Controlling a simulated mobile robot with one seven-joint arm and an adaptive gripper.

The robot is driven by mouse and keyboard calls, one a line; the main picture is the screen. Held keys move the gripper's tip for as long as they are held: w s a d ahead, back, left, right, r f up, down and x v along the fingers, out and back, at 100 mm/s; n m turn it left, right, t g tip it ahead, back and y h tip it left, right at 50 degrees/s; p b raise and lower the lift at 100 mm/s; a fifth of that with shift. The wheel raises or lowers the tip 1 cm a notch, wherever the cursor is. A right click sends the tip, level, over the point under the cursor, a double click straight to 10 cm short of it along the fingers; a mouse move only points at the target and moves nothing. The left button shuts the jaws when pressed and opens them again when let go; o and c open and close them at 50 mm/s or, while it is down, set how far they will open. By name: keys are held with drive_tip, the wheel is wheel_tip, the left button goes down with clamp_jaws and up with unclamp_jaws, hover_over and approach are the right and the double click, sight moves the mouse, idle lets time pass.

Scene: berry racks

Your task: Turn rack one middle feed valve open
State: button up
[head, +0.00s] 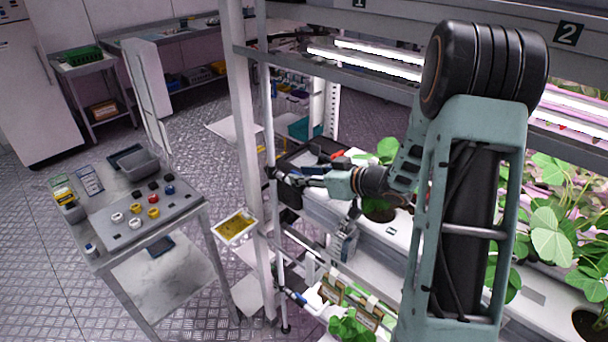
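Rack one is the left rack, under the sign "1" (359,3). A thin vertical feed pipe (265,95) runs down beside its white left post (241,120). My gripper (287,178) is at this pipe at middle-shelf height, pointing left. Its dark fingers overlap the pipe and a small dark fitting with a bit of blue, which appears to be the middle valve. I cannot tell whether the fingers touch or grip it, and the handle's angle is mostly hidden. A lower valve with a blue part (293,296) shows on the pipe below.
A grey bench (187,219) with coloured knobs and a grey bin (139,164) stands left of the rack. A yellow card (236,226) sticks out by the post. A black tray (300,157) and plants (388,150) are near my arm. Bare floor (45,240) lies far left.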

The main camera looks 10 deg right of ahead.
drive_tip(key=v, duration=1.2)
idle(0.3)
